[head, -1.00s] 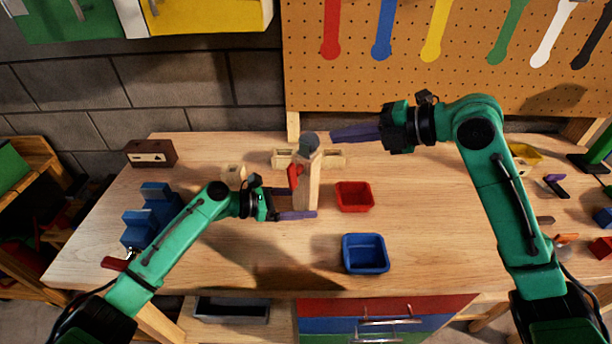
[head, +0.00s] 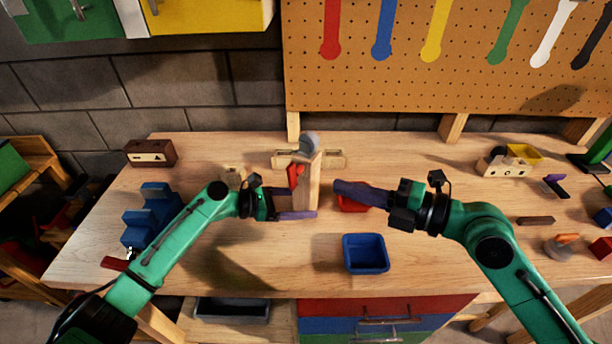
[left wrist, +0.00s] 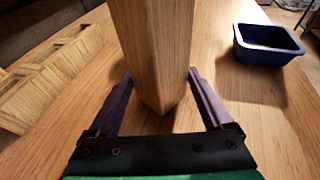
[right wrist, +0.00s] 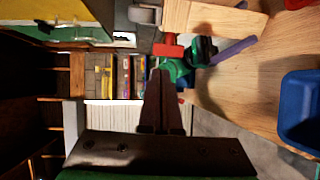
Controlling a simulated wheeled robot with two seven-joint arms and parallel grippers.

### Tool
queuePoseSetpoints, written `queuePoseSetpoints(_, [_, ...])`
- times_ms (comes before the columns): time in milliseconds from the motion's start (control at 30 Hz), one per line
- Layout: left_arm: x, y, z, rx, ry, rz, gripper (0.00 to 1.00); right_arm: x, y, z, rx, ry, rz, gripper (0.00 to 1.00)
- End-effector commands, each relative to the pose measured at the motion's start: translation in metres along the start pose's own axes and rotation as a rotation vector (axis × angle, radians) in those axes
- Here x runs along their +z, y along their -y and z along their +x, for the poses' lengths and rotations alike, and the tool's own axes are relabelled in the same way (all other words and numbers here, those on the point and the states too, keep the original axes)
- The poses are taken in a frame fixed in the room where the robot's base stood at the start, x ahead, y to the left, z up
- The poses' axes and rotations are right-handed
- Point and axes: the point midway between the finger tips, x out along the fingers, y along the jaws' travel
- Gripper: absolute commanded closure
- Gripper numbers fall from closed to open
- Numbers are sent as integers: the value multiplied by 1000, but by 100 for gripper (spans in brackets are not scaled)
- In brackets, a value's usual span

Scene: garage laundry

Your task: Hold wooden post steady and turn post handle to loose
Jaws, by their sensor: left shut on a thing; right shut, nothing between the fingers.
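The wooden post (head: 313,188) stands upright on the workbench. A grey rounded piece (head: 309,144) is at its top and a red piece (head: 294,177) is on its left side. I cannot tell which of these is the handle. My left gripper (head: 290,203) is shut on the lower part of the post, with a finger on each side in the left wrist view (left wrist: 160,85). My right gripper (head: 338,187) is shut and empty, just right of the post. In the right wrist view its fingers are together (right wrist: 160,75), apart from the post (right wrist: 225,18) and red piece (right wrist: 168,47).
A red bin (head: 352,205) is partly hidden behind my right fingers. A blue bin (head: 366,255) stands nearer the front edge. A blue stepped block (head: 152,218) is at left. Pale wooden blocks (head: 330,160) lie behind the post. A pegboard (head: 420,60) rises behind.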

Motion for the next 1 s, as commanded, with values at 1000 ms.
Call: queuePoseSetpoints(1000, [1,0,0,0,2,1,47,0,-1,88,-18,-2,-2,100])
